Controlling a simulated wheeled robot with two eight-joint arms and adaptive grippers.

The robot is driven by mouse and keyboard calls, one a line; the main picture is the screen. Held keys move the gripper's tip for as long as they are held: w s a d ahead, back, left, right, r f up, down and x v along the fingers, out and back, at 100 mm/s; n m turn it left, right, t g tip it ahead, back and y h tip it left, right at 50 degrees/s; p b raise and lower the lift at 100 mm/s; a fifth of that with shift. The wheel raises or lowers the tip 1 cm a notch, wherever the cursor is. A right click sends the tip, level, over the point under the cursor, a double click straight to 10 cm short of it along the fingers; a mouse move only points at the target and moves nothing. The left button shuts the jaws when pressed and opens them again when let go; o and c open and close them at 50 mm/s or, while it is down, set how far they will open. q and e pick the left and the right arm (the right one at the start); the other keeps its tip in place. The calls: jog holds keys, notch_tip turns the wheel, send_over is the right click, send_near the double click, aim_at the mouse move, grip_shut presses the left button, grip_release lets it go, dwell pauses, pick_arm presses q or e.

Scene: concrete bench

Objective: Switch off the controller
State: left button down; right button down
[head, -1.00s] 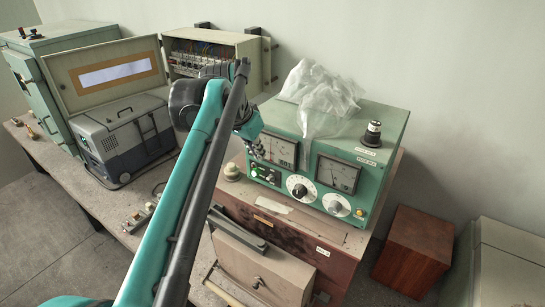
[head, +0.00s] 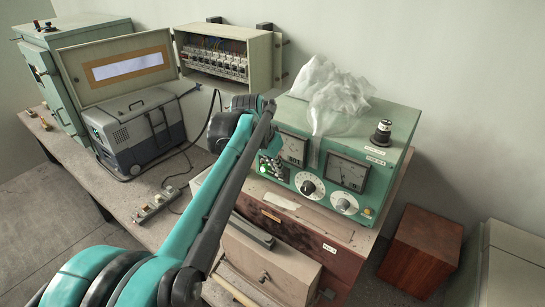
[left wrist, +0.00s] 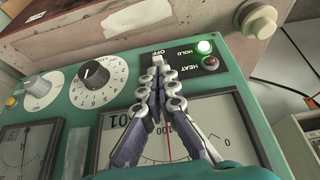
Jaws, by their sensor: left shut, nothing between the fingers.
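The controller is a green box (head: 402,165) with two meters, a black knob (head: 306,187) and a white dial (head: 344,204) on its front. In the left wrist view its panel (left wrist: 230,75) appears upside down. There, my left gripper (left wrist: 157,72) is shut and empty, in front of a meter. Its tips are at a small pale switch (left wrist: 160,58) beside the OFF label; I cannot tell whether they touch it. A bright green lamp (left wrist: 204,47) marked HOLD and a red lamp (left wrist: 211,63) marked HEAT sit beside it. In the head view my arm mostly hides the gripper.
Crumpled clear plastic (head: 328,90) lies on the controller, near a black-topped post (head: 382,132). A grey case (head: 138,130) and an open breaker box (head: 222,55) stand to the left. A wooden box (head: 422,252) stands at right. A power strip (head: 153,207) lies on the bench.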

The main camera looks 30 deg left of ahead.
aim_at(276, 175)
pick_arm(q)
jog(key=shift+w+f, duration=0.2)
jog(key=shift+f, duration=0.2)
jog(key=shift+s+f+t+b, duration=0.25)
jog(key=shift+s+t+b, duration=0.05)
jog(key=shift+t+b, duration=0.3)
jog(key=shift+s+f+t+b, duration=0.25)
jog(key=shift+t+b, duration=0.2)
jog(key=shift+t, duration=0.25)
jog(key=shift+s+f+t+b, duration=0.35)
jog(key=shift+t+b, duration=0.25)
jog(key=shift+t, duration=0.3)
jog(key=shift+s+f, duration=0.15)
jog(key=shift+f, duration=0.1)
jog(key=shift+r, duration=0.2)
jog(key=shift+r+p, duration=0.45)
jog(key=shift+r, duration=0.2)
